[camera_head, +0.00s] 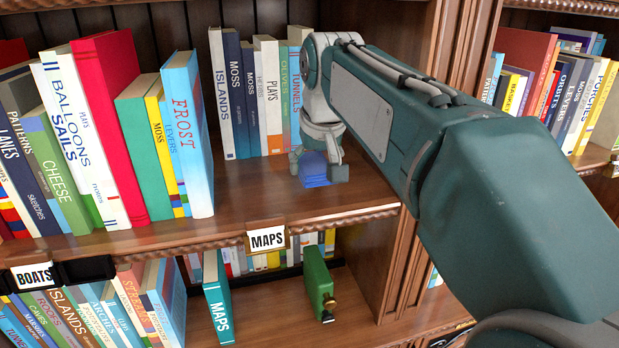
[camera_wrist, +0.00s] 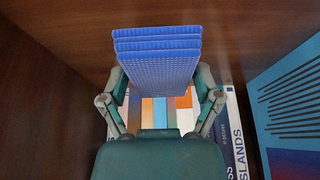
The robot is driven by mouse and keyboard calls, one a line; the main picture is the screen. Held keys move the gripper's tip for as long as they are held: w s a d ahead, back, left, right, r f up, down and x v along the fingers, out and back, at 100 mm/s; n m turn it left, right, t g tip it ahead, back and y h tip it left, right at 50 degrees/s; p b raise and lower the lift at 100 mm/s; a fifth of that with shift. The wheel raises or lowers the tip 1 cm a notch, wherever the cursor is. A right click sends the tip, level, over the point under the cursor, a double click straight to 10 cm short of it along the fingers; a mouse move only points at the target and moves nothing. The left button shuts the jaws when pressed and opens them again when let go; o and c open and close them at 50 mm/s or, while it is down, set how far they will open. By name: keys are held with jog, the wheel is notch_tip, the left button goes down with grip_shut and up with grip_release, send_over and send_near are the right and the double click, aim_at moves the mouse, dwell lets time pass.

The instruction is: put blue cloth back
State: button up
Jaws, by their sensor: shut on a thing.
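The blue cloth (camera_head: 315,165) is a folded, layered stack with a textured face; it also shows in the wrist view (camera_wrist: 157,50). My gripper (camera_head: 320,170) is shut on it, with one finger at each side of the cloth in the wrist view (camera_wrist: 161,85). The cloth is low over the bare right part of the upper shelf (camera_head: 250,195), near the dark upright. A blue patch shows on the wood just under it. I cannot tell whether the cloth touches the shelf.
Books stand behind the cloth (camera_head: 265,95), and a Frost book (camera_head: 187,130) ends the row at left. A MAPS label (camera_head: 267,239) hangs on the shelf edge. A green object (camera_head: 319,285) and a teal MAPS book (camera_head: 217,300) are on the shelf below.

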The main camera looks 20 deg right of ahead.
aim_at(315, 192)
jog(key=shift+f, duration=1.6)
jog(key=o, duration=0.9)
jog(key=shift+f, duration=0.1)
jog(key=shift+s, duration=0.1)
jog(key=v, duration=1.2)
jog(key=shift+t, duration=0.5)
jog(key=s+f, duration=0.5)
jog(key=f, duration=0.3)
jog(key=s+f, duration=0.6)
jog(key=f, duration=0.1)
jog(key=s+f, duration=0.5)
jog(key=f, duration=0.3)
jog(key=shift+s+f, duration=0.15)
jog(key=shift+f, duration=0.2)
